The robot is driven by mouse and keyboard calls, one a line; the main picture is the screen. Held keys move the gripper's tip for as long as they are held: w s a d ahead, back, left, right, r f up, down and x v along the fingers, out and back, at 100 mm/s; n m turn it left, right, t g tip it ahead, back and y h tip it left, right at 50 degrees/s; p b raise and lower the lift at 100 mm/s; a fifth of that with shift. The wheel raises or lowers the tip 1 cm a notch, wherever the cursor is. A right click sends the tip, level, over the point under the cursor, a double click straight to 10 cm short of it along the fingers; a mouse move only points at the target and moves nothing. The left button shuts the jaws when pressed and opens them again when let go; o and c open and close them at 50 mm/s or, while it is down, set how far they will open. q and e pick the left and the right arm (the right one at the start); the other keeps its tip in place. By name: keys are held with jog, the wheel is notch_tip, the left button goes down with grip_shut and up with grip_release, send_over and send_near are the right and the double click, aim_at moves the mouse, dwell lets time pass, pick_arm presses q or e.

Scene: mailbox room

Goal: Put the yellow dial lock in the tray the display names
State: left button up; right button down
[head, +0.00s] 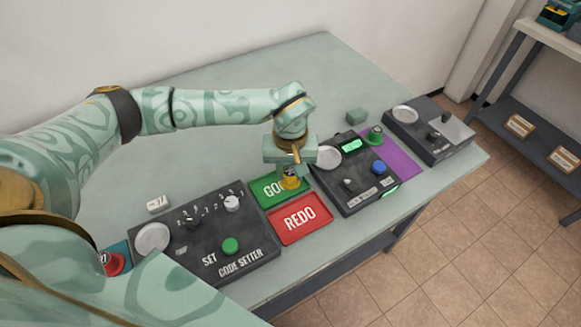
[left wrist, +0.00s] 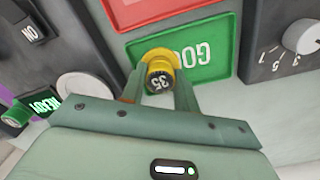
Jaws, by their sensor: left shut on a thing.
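My left gripper (head: 291,172) is shut on the yellow dial lock (head: 290,182), over the green GOOD tray (head: 262,202). In the left wrist view the lock (left wrist: 160,62) stands between the fingers (left wrist: 160,92), its dark dial marked 35. I cannot tell whether its base touches the tray floor. The red REDO tray (head: 300,218) lies just in front, empty. The tester's display (head: 351,145) glows green; in the left wrist view the display (left wrist: 43,103) seems to read READY. My right gripper is out of view.
The code setter (head: 205,245) stands left of the trays, with a green button and knobs. The dark tester (head: 350,190) is close on the right. A green knob-like piece (head: 375,135) sits on a purple mat (head: 403,160). Another grey device (head: 430,130) is farther right.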

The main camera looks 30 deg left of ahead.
pick_arm(q)
jog(key=o, duration=1.3)
notch_tip(320, 180, up, 6)
jog(key=p, duration=0.5)
jog(key=shift+r, duration=0.15)
